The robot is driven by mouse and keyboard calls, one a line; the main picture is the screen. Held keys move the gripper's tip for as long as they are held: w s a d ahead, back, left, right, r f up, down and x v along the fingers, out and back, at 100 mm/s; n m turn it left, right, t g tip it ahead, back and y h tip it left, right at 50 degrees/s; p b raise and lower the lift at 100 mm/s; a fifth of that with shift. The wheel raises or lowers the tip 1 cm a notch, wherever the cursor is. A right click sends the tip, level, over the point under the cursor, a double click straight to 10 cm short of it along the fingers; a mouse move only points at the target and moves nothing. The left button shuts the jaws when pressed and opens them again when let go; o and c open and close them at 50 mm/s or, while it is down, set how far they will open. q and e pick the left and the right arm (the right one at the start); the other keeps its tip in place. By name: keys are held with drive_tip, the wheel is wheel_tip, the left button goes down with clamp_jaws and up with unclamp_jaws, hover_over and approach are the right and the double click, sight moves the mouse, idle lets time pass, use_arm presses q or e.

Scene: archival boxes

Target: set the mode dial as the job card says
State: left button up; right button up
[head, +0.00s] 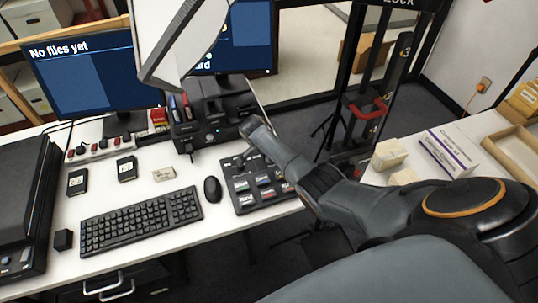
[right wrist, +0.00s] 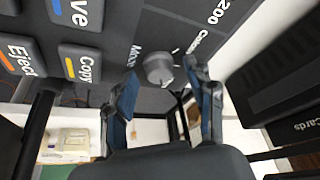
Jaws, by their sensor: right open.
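The control panel (head: 245,195) lies on the desk right of the mouse, with several labelled keys. In the right wrist view the round grey mode dial (right wrist: 158,68) sits near the panel edge, beside the word "Mode" and scale marks including "200". My right gripper (right wrist: 165,100) is open, with one finger on each side of the dial and apart from it as far as I can see. In the head view my right arm reaches over the panel and its fingertips cannot be made out. I cannot identify the job card. My left gripper is not in view.
A keyboard (head: 140,221) and a mouse (head: 212,189) lie left of the panel. A dark device (head: 212,118) stands behind it. A pale slanted panel (head: 175,35) partly covers the right monitor (head: 248,40). A box labelled "Cards" (right wrist: 280,90) is close to the right finger.

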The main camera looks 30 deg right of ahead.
clamp_jaws()
idle(0.3)
drive_tip(key=shift+s+r+n+t+y+p, duration=0.15)
drive_tip(key=shift+n+t+y+p, duration=0.2)
drive_tip(key=shift+n+p, duration=0.85)
drive_tip(key=n+t+y+p, duration=0.1)
drive_tip(key=n, duration=0.2)
drive_tip(key=shift+d+n, duration=0.1)
drive_tip(key=shift+n, duration=0.3)
drive_tip(key=shift+d+n+t+y+p, duration=0.1)
drive_tip(key=shift+n+t+y+p, duration=0.25)
drive_tip(key=shift+n, duration=0.85)
drive_tip(key=shift+f+n+y, duration=0.2)
drive_tip(key=shift+n+y, duration=0.4)
drive_tip(key=shift+n, duration=0.9)
drive_tip(key=shift+s, duration=0.1)
